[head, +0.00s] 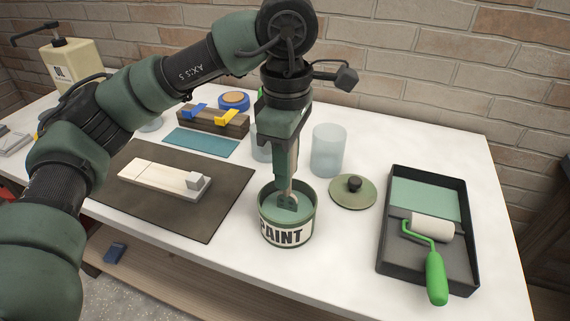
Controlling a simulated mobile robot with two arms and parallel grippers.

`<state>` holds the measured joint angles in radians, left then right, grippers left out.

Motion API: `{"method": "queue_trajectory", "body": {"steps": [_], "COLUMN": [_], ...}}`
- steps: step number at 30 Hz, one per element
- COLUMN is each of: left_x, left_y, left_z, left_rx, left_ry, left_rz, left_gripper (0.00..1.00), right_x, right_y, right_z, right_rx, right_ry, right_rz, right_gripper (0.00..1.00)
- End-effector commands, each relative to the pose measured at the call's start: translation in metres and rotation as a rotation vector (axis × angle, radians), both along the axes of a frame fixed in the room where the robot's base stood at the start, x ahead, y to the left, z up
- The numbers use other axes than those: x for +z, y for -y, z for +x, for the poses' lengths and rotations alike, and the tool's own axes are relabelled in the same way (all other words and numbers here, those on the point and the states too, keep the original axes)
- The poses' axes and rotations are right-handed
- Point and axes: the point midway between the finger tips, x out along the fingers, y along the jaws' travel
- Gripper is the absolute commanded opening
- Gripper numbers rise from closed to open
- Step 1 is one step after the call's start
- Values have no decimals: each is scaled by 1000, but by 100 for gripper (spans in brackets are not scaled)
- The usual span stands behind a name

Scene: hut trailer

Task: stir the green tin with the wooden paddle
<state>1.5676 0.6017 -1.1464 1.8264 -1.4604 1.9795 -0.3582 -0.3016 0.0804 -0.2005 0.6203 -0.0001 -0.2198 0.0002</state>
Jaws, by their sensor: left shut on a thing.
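The green tin (286,236), labelled PAINT, stands upright and open on the white table, with green paint visible inside. My left gripper (287,199) points straight down over the tin, its fingertips at the tin's mouth. It is shut on the wooden paddle (293,158), of which only a narrow brown strip shows along the fingers. The paddle's lower end is hidden by the gripper and tin, so I cannot tell how deep it reaches. My right gripper is not in view.
A round green lid (367,194) with a dark knob lies right of the tin. A black paint tray (384,255) holds a green-handled roller (436,275). A translucent cup (328,150) stands behind. A dark mat (222,205) with a pale wooden block (150,180) lies left.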

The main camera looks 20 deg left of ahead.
Motion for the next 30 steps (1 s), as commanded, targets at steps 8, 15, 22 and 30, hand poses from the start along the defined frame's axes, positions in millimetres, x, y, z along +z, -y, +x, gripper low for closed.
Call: {"method": "queue_trajectory", "body": {"steps": [8, 15, 22, 30], "left_x": [10, 30, 49, 71], "left_y": [0, 0, 0, 0], "left_z": [0, 0, 0, 0], "left_rx": [0, -1, 0, -1], "left_ry": [1, 2, 1, 1], "left_rz": [0, 0, -1, -1], "left_gripper": [0, 0, 0, 0], "right_x": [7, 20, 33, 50], "right_y": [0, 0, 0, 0], "right_z": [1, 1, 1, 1], "right_rx": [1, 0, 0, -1], "right_ry": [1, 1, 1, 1], "right_rz": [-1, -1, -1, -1], "right_gripper": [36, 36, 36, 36]}}
